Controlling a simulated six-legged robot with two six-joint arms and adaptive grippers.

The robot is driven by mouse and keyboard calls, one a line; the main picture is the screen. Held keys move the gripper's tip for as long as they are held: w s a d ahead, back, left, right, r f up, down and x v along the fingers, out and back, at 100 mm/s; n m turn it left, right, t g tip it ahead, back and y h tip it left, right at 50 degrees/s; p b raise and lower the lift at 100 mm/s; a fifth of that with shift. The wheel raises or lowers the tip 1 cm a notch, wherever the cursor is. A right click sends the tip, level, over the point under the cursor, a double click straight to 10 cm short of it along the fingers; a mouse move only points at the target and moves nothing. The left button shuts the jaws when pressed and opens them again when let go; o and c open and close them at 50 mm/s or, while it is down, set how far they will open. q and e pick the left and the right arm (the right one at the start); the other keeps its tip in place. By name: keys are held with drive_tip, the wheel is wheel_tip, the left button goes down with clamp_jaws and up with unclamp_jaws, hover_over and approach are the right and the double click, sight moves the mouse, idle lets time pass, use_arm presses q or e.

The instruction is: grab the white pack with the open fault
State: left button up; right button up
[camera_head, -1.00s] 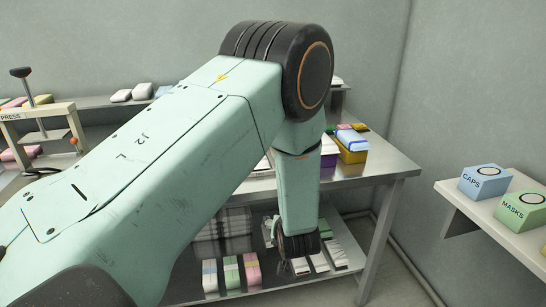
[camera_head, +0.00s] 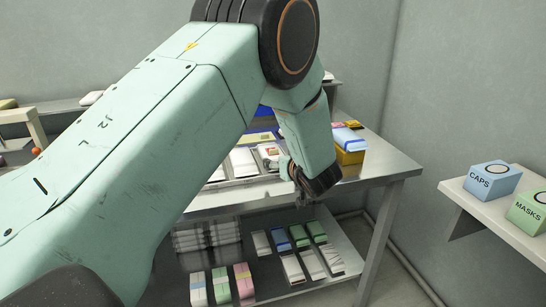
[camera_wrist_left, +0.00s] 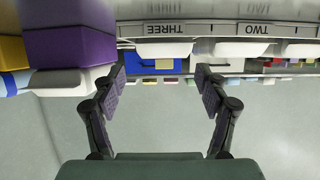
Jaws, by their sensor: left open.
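White packs (camera_head: 243,162) lie in the compartments of a tray on the steel table in the head view, partly hidden by my arm. In the left wrist view, white pieces, one at the middle (camera_wrist_left: 164,49) and one to its right (camera_wrist_left: 238,49), show beside the upside-down labels THREE and TWO. I cannot tell which pack has the open fault. My left gripper (camera_wrist_left: 160,78) is open, with nothing between its fingers. In the head view the left gripper (camera_head: 299,190) is at the table's front edge, right of the tray. My right gripper is not in view.
A purple box (camera_wrist_left: 72,45) is close to the left finger in the wrist view. A yellow bin (camera_head: 350,156) with packs stands right of my gripper. A lower shelf holds green, blue and white packs (camera_head: 293,268). A wall shelf holds CAPS (camera_head: 490,180) and MASKS boxes.

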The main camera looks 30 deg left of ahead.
sight(276, 159)
use_arm(q)
drive_tip(key=b+x, duration=0.1)
drive_tip(key=x, duration=0.4)
drive_tip(key=shift+s+a+f+b, duration=0.2)
drive_tip(key=shift+s+a+b, duration=0.05)
drive_tip(key=shift+b, duration=0.1)
drive_tip(key=shift+w+a+f, duration=0.1)
drive_tip(key=shift+w+a, duration=0.1)
drive_tip(key=shift+w, duration=0.2)
drive_tip(key=shift+s+a, duration=0.1)
drive_tip(key=shift+a, duration=0.1)
drive_tip(key=shift+c, duration=0.3)
drive_tip(key=shift+d, duration=0.1)
drive_tip(key=c, duration=0.9)
